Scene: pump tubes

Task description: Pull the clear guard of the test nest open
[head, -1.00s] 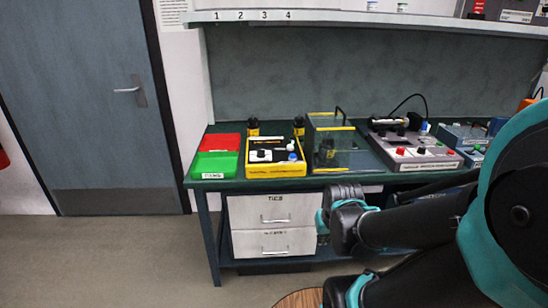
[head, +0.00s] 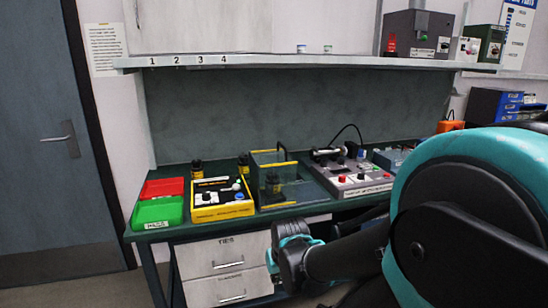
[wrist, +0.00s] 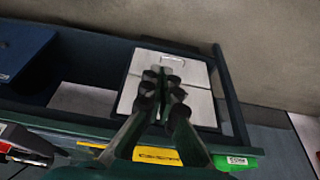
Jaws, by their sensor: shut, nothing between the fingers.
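The test nest (head: 276,207) stands on the bench. Its clear guard (head: 268,178) has yellow edges and a black handle (head: 286,152) at the top. Through the guard, a dark upright part shows inside. I cannot tell from here how far the guard is open. My gripper is in front of the bench, below the top and apart from the guard. In the head view its end is partly hidden by my own arm. In the wrist view my gripper (wrist: 162,85) is shut with nothing held, in front of the white drawers (wrist: 170,85). The guard is not clear in the wrist view.
Red and green bins (head: 158,211) and a yellow tray (head: 221,198) sit left of the nest. Dark bottles (head: 197,169) stand behind them. A grey control box (head: 350,178) is close on the right. A shelf (head: 300,62) runs above. Floor lies left of the bench.

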